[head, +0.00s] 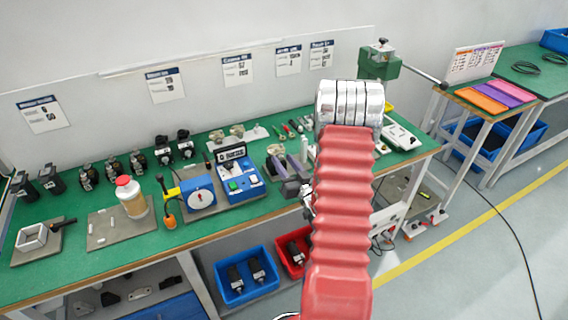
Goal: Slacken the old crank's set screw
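My red, ribbed arm (342,220) with silver joint rings (350,103) rises in front of the green bench. A dark grey part (292,188) shows just left of the arm, over the bench; it may be my gripper, but its fingers cannot be made out. I cannot single out the old crank or its set screw. Small dark and metal parts (276,152) sit on the bench left of the arm. Several dark encoder-like units (112,166) stand in a row at the back left. The arm hides part of the bench.
A blue box with buttons (236,172) and a dial gauge unit (200,196) stand mid-bench. An orange-handled tool (169,216) is beside them. A jar (131,200) stands on a grey mat. Blue (246,290) and red bins sit below. A green machine (379,65) stands back right.

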